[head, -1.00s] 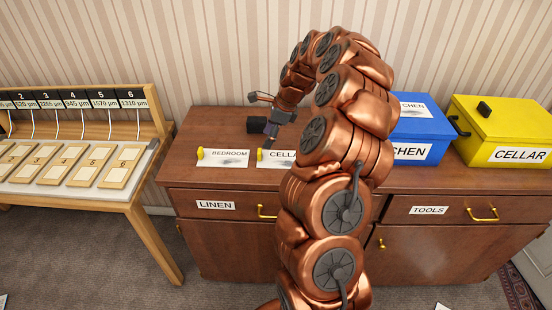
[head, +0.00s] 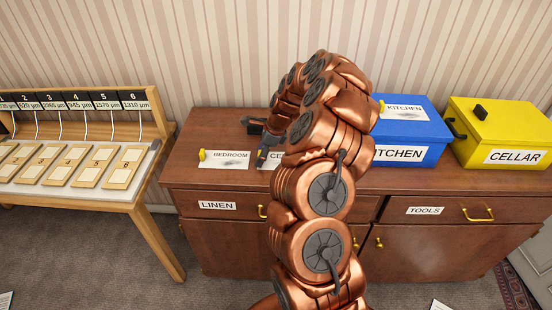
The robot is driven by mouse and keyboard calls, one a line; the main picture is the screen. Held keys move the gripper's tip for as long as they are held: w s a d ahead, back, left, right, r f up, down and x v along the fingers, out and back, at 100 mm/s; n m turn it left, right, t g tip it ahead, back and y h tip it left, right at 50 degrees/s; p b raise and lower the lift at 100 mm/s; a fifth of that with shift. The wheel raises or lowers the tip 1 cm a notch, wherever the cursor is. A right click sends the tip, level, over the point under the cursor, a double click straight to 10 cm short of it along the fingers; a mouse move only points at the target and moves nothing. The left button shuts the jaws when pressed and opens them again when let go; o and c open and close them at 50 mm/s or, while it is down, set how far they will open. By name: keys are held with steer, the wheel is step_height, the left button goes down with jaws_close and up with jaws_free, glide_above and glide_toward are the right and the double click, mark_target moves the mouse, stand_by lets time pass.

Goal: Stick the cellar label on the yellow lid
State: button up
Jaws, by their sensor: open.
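The cellar label (head: 263,167) is a white card lying on the dresser top. Only its left end, with the start of its lettering, shows; my arm covers the rest. My gripper (head: 262,159) is open, pointing down at the label's left end, where the label's yellow tab was visible. Whether it touches the card I cannot tell. The yellow lid (head: 515,118) closes the yellow box at the right end of the dresser. It carries a black knob (head: 480,112) and no label on top. The box front reads CELLAR.
A bedroom label (head: 223,160) with a yellow tab lies left of my gripper. A blue box (head: 410,150) with a KITCHEN label on its lid stands between my arm and the yellow box. A wooden bench (head: 75,170) with numbered plates stands at left.

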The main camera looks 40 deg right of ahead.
steer(key=c, duration=1)
